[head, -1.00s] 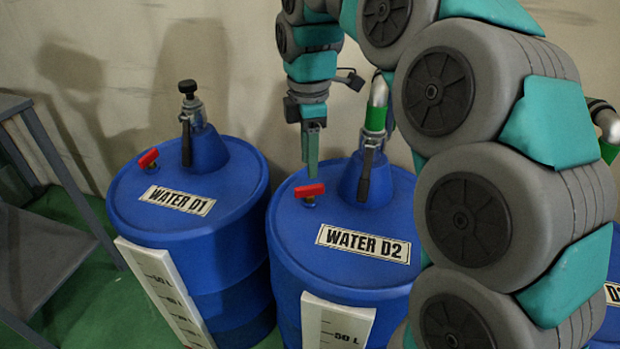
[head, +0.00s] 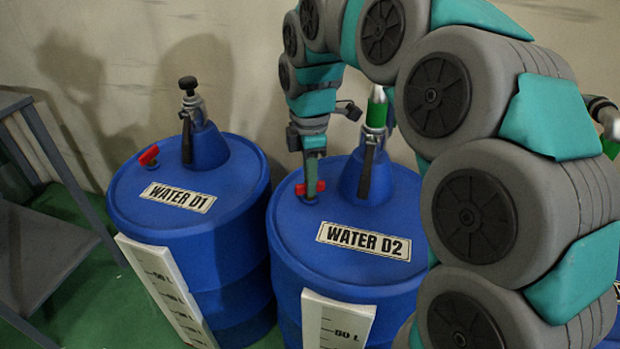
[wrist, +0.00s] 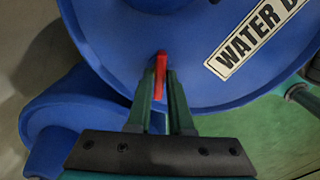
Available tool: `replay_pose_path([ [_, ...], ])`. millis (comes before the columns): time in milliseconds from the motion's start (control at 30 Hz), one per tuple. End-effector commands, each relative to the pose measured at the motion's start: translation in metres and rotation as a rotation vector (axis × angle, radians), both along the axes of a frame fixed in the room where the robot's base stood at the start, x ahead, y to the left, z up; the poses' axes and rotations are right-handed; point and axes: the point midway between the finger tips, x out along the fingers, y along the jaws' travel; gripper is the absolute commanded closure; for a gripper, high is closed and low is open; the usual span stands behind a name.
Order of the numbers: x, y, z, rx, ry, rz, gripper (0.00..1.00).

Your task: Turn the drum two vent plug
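The blue drum labelled WATER D2 (head: 285,235) stands in the middle of the head view. Its red vent plug handle (head: 300,189) sits near the left edge of the lid. My gripper (head: 311,192) points straight down at the plug, and its fingers partly hide the handle. In the wrist view the red handle (wrist: 160,75) stands between the two fingertips of my gripper (wrist: 162,82). The fingers are apart, one on each side of the handle, with a narrow gap visible on the right. The plug's base is hidden there.
A blue drum labelled WATER D1 (head: 230,228) with its own red plug (head: 148,155) stands to the left. The black-handled valve neck (head: 367,172) of drum two rises right of my gripper. A grey metal shelf (head: 40,250) is at far left.

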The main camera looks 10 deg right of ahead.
Motion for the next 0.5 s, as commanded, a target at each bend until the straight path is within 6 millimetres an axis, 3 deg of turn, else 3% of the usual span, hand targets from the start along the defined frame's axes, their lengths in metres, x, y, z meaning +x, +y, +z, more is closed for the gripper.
replay_pose_path([
  [167, -0.0001, 0.0, 0.0, 0.0, 0.0, 0.0, 1.0],
  [500, -0.0003, 0.0, 0.0, 0.0, 0.001, 0.0, 1.0],
])
